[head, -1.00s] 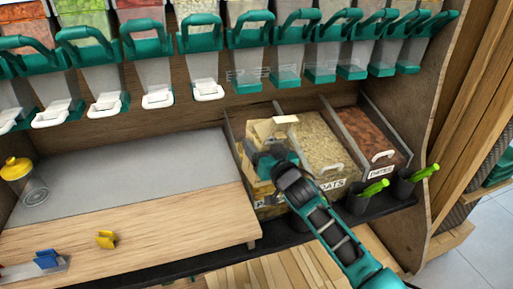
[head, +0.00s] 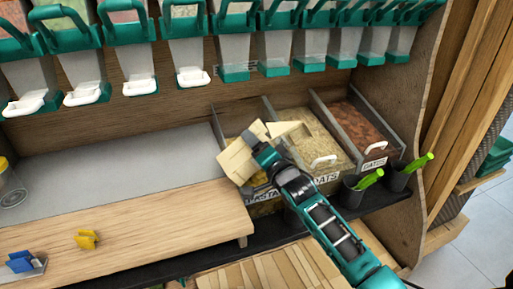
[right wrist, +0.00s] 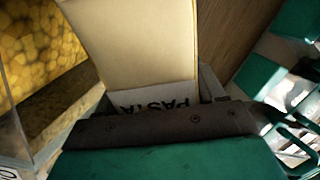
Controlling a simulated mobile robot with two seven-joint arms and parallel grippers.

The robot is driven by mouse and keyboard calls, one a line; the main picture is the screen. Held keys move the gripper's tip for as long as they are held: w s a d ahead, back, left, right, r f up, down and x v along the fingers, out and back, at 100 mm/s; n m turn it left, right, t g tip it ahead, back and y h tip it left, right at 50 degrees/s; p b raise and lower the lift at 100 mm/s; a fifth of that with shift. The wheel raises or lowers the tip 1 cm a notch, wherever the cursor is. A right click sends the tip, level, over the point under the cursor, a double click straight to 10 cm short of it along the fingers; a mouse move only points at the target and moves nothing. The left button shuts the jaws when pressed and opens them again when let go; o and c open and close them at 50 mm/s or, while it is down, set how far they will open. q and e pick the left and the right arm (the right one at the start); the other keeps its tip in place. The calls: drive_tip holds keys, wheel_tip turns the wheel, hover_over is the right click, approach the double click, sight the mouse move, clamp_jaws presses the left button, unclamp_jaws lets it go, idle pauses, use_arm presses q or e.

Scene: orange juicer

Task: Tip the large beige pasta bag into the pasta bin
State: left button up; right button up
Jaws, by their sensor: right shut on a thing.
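The large beige pasta bag (head: 237,161) is held tilted above the front part of the pasta bin (head: 226,118) in the head view. My right gripper (head: 266,158) is shut on it, and the fingertips are partly hidden. A pale flap or panel of the bag sticks out to the right of the gripper. In the right wrist view the beige bag (right wrist: 135,40) fills the upper middle, with an upside-down PASTA label below it. The bag hides most of the bin's inside, so I cannot tell if pasta is falling. My left gripper is not in view.
The oats bin (head: 328,168) and the dates bin (head: 376,158) stand just right of the pasta bin. Black cups with green-handled scoops hang in front of them. Dispensers with teal handles (head: 195,50) hang above. The wooden counter (head: 150,215) at left is mostly clear, with small yellow and blue clips.

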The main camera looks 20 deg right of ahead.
drive_tip(key=shift+f+m+b, duration=0.8)
drive_tip(key=shift+m+b, duration=0.15)
drive_tip(key=shift+m, duration=0.05)
drive_tip(key=shift+d+f+m, duration=0.2)
drive_tip(key=shift+f+m, duration=0.55)
drive_tip(key=shift+m, duration=0.15)
drive_tip(key=m, duration=0.3)
drive_tip(key=d+f+m, duration=0.1)
drive_tip(key=m, duration=0.1)
drive_tip(key=shift+d+f+m, duration=0.15)
drive_tip(key=shift+m, duration=0.25)
